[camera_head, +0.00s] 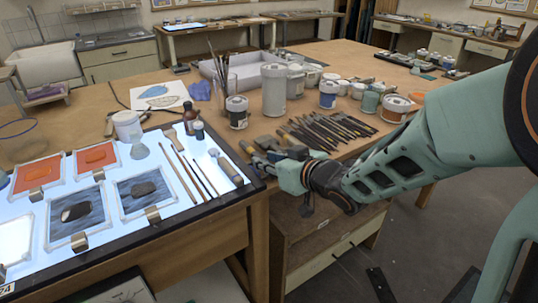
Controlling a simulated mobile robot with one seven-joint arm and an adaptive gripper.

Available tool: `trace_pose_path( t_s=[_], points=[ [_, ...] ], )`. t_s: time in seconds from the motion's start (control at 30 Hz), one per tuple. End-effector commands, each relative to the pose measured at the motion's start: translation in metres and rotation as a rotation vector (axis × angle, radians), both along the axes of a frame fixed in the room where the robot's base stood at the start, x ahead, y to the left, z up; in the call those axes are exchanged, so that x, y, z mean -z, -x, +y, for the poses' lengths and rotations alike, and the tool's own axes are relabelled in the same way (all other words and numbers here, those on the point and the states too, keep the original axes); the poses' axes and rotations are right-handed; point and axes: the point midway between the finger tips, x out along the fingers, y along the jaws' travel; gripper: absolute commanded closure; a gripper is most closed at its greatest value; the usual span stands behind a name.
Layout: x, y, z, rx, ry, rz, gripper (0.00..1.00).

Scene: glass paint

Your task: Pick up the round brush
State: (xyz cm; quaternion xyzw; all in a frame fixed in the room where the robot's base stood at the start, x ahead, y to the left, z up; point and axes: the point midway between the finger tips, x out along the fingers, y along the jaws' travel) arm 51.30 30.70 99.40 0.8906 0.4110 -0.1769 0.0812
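Several brushes lie on the lit glass panel (160,215) at the left. Three are slim with long handles: one light wooden brush (180,173) and two thinner dark ones to its right, such as this thin brush (204,173). A short thick brush (231,171) lies near the panel's right edge. I cannot tell for sure which one is the round brush. My gripper (259,161) reaches in from the right, just beyond the panel's right edge and close to the thick brush. Its fingertips are small and partly hidden, so its opening and any contact are unclear.
A dense row of brushes (325,132) lies on the wooden table behind my gripper. Paint jars, including a tall grey container (273,90), stand farther back.

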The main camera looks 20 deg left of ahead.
Motion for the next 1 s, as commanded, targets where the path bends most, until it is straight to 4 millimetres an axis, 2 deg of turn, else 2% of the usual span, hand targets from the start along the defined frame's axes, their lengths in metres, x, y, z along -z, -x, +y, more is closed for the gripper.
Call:
trace_pose_path(
  t_s=[0.03, 0.2, 0.43, 0.67, 1.0],
  points=[
    [0.006, -0.004, 0.006, -0.003, 0.000, 0.002, 0.75],
    [0.010, -0.014, 0.016, -0.001, 0.001, 0.000, 0.75],
    [0.010, -0.015, 0.017, 0.000, 0.001, 0.000, 0.75],
    [0.010, -0.015, 0.016, 0.001, 0.002, 0.000, 1.00],
    [0.009, -0.015, 0.017, 0.001, 0.001, -0.001, 1.00]
  ],
)
